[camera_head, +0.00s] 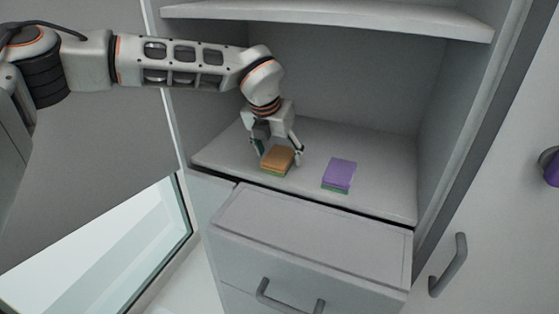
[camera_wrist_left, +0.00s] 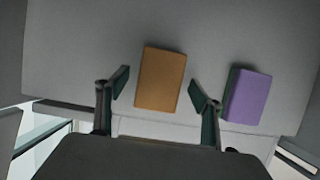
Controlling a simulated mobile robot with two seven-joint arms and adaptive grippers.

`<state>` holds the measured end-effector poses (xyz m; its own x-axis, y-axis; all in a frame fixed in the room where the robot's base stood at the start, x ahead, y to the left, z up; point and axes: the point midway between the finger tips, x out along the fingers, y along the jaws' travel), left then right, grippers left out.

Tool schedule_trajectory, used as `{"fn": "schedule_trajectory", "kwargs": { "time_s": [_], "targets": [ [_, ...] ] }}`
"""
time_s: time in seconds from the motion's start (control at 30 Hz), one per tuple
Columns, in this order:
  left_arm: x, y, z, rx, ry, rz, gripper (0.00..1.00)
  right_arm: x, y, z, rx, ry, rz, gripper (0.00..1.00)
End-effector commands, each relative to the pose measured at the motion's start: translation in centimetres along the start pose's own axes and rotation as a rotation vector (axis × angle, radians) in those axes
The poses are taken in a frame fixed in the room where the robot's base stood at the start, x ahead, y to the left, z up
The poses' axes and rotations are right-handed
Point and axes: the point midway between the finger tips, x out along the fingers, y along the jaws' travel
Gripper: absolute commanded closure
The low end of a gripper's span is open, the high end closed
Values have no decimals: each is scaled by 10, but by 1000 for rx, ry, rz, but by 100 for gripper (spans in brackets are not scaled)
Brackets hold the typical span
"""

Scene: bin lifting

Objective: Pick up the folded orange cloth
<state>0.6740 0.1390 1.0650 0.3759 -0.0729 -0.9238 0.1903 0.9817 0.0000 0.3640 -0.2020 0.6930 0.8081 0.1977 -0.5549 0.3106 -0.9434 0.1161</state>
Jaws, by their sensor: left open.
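The folded orange cloth (camera_head: 278,157) lies flat on the cabinet's lower shelf in the head view, with a green layer showing under its orange top. It also shows in the left wrist view (camera_wrist_left: 161,79). My left gripper (camera_head: 279,157) is right above the cloth, pointing down. In the left wrist view my left gripper (camera_wrist_left: 158,87) is open, with one finger on each side of the cloth's near end and gaps between. I cannot tell how high the fingertips are above the shelf. My right gripper is not in view.
A purple folded cloth (camera_head: 340,173) with a green underside lies on the same shelf (camera_head: 385,184), just right of the orange one. An upper shelf (camera_head: 330,17) spans above. A drawer unit (camera_head: 312,240) with a handle juts out below. The shelf's right part is clear.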

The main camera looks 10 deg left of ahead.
Motion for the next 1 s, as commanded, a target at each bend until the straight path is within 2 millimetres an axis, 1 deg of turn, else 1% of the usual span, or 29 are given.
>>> {"fn": "schedule_trajectory", "kwargs": {
  "time_s": [0.47,0.83,0.87,0.9,0.97,1.0],
  "targets": [
    [3,0,-1,0,-1,0,33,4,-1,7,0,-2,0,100],
    [3,0,-1,0,0,0,33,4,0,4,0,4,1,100],
    [3,0,-1,0,0,0,36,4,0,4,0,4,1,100],
    [3,0,-1,0,0,0,46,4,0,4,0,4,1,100],
    [3,0,-1,0,0,0,62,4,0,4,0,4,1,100],
    [3,0,-1,0,0,0,72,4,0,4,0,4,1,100]
  ]
}}
